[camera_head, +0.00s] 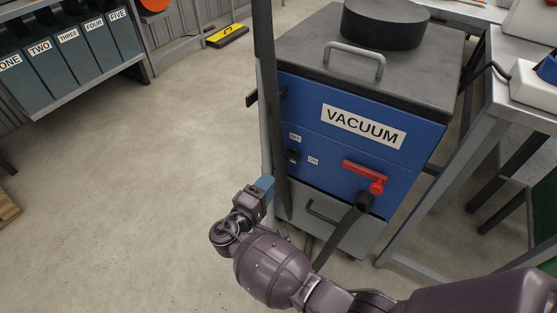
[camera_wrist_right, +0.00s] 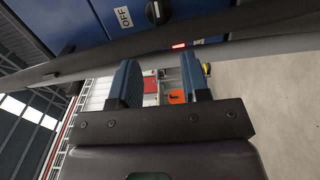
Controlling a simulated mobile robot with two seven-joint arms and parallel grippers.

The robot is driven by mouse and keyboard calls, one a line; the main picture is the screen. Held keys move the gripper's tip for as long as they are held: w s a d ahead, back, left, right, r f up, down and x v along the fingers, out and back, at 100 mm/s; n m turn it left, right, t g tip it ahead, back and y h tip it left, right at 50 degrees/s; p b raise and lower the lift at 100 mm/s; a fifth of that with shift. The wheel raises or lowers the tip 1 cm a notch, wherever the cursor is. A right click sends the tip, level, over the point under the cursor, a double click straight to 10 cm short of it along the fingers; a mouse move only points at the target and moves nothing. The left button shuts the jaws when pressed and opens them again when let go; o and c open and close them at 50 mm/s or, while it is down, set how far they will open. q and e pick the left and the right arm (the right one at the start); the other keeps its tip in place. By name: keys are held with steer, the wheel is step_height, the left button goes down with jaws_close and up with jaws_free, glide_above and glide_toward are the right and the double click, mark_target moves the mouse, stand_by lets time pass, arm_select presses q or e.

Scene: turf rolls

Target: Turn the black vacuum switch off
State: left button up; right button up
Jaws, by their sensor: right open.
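The blue vacuum unit (camera_head: 345,110) has a grey top and a VACUUM label (camera_head: 363,125). Its small black switch (camera_head: 293,156) sits at the left of the front panel, between an OFF label (camera_head: 295,137) and an ON label (camera_head: 313,161). In the right wrist view the switch (camera_wrist_right: 158,12) is at the top edge, partly cut off, beside the OFF label (camera_wrist_right: 123,17). Which way it points is unclear. My right gripper (camera_head: 264,186) is below and left of the switch, apart from it. In the wrist view its blue fingers (camera_wrist_right: 162,80) are open and empty. My left gripper is out of view.
A dark upright pole or hose (camera_head: 266,80) runs close in front of the panel's left edge, and crosses the wrist view (camera_wrist_right: 80,62). A red handle (camera_head: 365,176) and black hose (camera_head: 340,235) are right of the switch. Open floor (camera_head: 130,180) lies left.

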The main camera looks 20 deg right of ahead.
mark_target(289, 160)
steer(key=b+x, duration=0.1)
steer(key=x, duration=0.8)
steer(key=shift+d, duration=0.25)
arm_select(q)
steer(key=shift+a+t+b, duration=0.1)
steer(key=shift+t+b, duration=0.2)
arm_select(e)
steer(key=shift+w+d, duration=0.5)
jaws_close()
